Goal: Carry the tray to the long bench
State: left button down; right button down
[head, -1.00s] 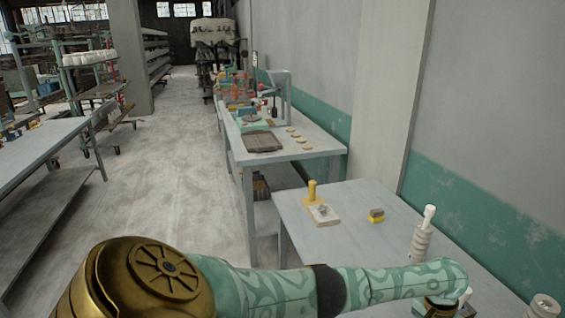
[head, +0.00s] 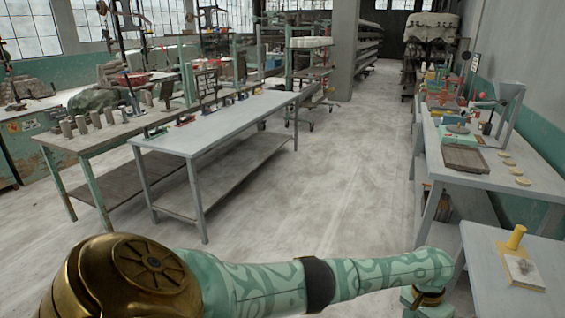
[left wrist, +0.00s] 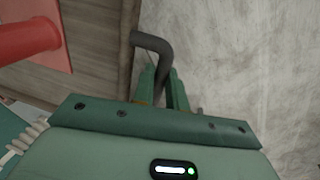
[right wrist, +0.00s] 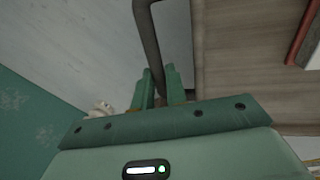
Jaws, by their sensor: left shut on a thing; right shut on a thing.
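The tray is seen in part in both wrist views, as a brown wood-grained board in the left wrist view (left wrist: 98,55) and in the right wrist view (right wrist: 240,62). My left gripper (left wrist: 162,88) is shut on a dark, bent tray handle (left wrist: 152,42). My right gripper (right wrist: 160,88) is shut on the dark handle at the other end (right wrist: 147,35). A red round part (left wrist: 28,42) stands over the board.
A wooden table (head: 75,140) with several grey cylinders adjoins the grey bench. A bench (head: 470,185) with a flat brown board and tools stands right. A nearer table corner (head: 490,265) is at lower right. Open floor (head: 345,170) lies between.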

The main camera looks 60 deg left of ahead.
aim_at(211, 129)
jog(key=u, duration=1.5)
jog(key=i+j+u, duration=0.1)
jog(key=i+u, duration=0.35)
jog(key=i, duration=4.95)
jog(key=i+u, duration=0.25)
jog(key=i, duration=0.25)
jog(key=i+l+u, duration=0.25)
jog(key=i, duration=0.25)
jog(key=j+u, duration=0.1)
jog(key=u, duration=1.75)
